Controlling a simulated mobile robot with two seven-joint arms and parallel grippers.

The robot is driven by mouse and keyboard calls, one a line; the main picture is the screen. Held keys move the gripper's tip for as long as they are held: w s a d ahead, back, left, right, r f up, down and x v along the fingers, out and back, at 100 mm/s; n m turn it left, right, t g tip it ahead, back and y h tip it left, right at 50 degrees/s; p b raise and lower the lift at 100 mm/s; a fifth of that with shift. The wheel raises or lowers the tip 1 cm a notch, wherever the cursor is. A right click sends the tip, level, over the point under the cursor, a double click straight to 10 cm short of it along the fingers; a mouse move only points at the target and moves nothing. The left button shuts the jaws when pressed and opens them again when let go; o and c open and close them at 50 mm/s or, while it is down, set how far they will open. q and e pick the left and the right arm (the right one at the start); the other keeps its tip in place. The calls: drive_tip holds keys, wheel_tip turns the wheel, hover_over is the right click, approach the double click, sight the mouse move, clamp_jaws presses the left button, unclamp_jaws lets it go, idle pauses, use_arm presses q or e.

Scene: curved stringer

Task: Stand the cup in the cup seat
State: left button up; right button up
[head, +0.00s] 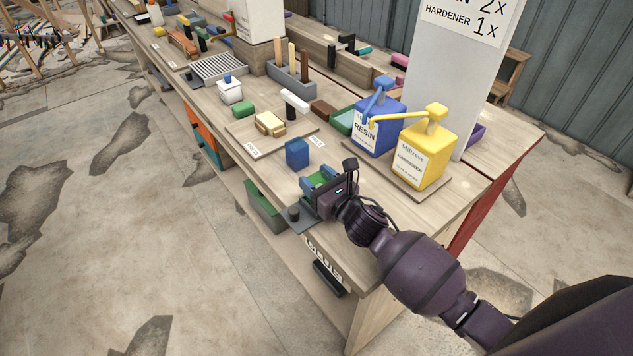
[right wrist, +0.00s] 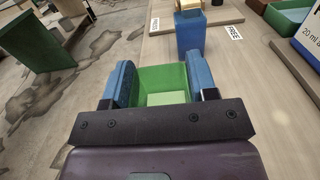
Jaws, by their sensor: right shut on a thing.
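My right gripper (head: 318,182) is shut on a green, square, open-topped cup (head: 321,179) near the bench's front edge. In the right wrist view the cup (right wrist: 163,83) sits between the two blue fingers (right wrist: 160,80), and I look down into its pale green inside. Whether its base touches the bench cannot be told. A dark grey plate with a black knob (head: 294,214) lies beside the gripper at the bench edge, partly hidden by it. I cannot tell whether this is the cup seat. My left gripper is not in view.
A blue block (head: 297,153) stands just beyond the cup. Blue resin (head: 376,128) and yellow hardener (head: 421,155) pump containers stand to the right. A board with tan blocks (head: 251,133) lies farther back. A green bin (head: 263,208) sits below the benchtop.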

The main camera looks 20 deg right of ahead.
drive_tip(key=shift+f, duration=0.3)
drive_tip(key=shift+f, duration=0.1)
drive_tip(key=o, duration=0.9)
drive_tip(key=v, duration=1.2)
drive_tip(key=shift+s+d, duration=0.1)
